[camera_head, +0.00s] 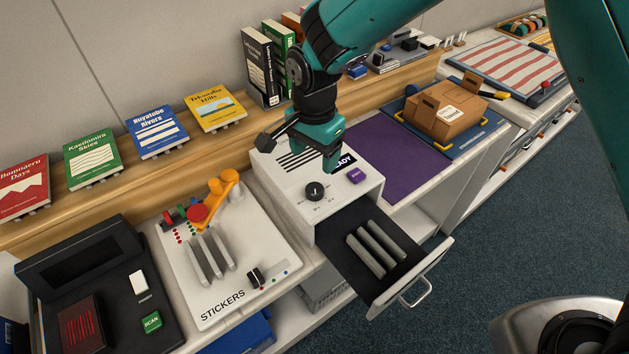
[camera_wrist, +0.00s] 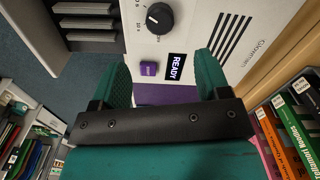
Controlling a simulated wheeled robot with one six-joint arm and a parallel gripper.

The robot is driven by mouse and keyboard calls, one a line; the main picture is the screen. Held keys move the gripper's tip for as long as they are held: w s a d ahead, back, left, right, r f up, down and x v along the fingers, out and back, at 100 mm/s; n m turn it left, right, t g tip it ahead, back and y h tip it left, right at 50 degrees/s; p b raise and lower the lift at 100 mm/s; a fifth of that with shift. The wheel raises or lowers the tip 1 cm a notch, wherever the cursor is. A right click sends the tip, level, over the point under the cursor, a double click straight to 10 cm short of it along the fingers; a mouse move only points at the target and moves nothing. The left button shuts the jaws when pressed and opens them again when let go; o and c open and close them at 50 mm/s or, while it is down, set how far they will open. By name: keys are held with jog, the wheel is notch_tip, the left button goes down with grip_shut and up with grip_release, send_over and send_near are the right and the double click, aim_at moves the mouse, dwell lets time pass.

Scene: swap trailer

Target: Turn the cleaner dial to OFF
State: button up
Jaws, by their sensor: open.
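The cleaner (camera_head: 272,186) is a white box with black slots, a READY display (camera_head: 345,161), a purple button (camera_head: 356,175) and a black dial (camera_head: 315,191). The dial also shows in the wrist view (camera_wrist: 159,18), with a white pointer line and small marks around it too small to read surely. My gripper (camera_head: 333,165) is over the cleaner's top near the display. In the wrist view my gripper (camera_wrist: 165,75) has its two fingers apart, with the display and button between them. The dial lies beyond the fingertips, untouched.
The cleaner's drawer (camera_head: 346,262) is pulled out at the front, with grey rollers inside and a handle. Books (camera_head: 157,131) line the shelf behind. A purple mat (camera_head: 400,160) and cardboard parcel (camera_head: 445,112) lie to the right.

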aim_at(315, 187)
notch_tip(315, 187, down, 10)
jog(key=shift+f+p, duration=0.1)
jog(key=shift+p, duration=1.05)
jog(key=shift+c, duration=0.2)
jog(key=c, duration=0.9)
